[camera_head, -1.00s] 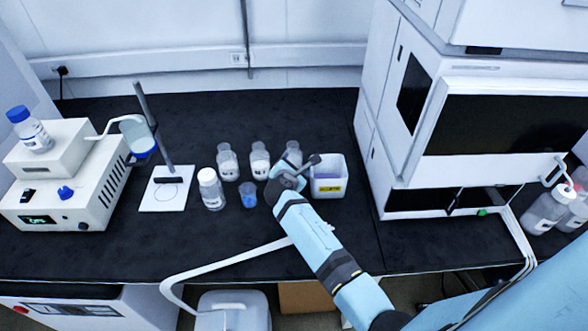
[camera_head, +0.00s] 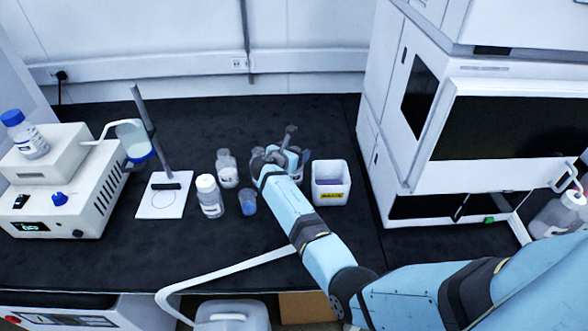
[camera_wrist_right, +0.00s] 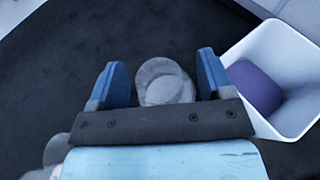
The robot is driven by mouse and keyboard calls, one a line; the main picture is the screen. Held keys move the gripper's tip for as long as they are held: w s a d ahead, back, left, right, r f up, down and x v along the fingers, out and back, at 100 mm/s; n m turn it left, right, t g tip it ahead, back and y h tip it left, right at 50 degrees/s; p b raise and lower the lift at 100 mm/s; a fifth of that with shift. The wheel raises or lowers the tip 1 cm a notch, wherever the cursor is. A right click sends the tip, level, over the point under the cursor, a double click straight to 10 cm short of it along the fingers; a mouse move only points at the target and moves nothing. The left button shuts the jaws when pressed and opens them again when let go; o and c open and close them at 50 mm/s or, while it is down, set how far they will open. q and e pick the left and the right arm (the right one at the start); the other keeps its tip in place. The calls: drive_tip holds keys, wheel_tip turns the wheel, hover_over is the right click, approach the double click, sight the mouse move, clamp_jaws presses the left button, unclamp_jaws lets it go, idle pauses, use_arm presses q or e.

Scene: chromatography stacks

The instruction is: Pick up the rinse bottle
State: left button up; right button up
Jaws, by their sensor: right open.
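My right gripper (camera_head: 283,158) reaches over the back row of clear bottles, and its arm hides most of the middle and right ones. In the right wrist view the gripper (camera_wrist_right: 163,78) is open, its two blue fingers on either side of a round translucent bottle top (camera_wrist_right: 165,82). The fingers look apart from it. I cannot read a label that marks the rinse bottle. The left bottle of the row (camera_head: 227,170) stands upright in plain view. A larger white-capped bottle (camera_head: 209,196) stands in front of it. My left gripper is not in view.
A white bin (camera_head: 331,195) with a yellow label stands close right of my gripper; it also shows in the right wrist view (camera_wrist_right: 285,45). A blue cup (camera_head: 247,202) stands at front left. A stand (camera_head: 165,205) and instrument (camera_head: 60,200) are left, a tall white stack (camera_head: 400,200) right.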

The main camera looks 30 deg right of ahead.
clamp_jaws()
idle(0.3)
drive_tip(key=shift+r, duration=0.1)
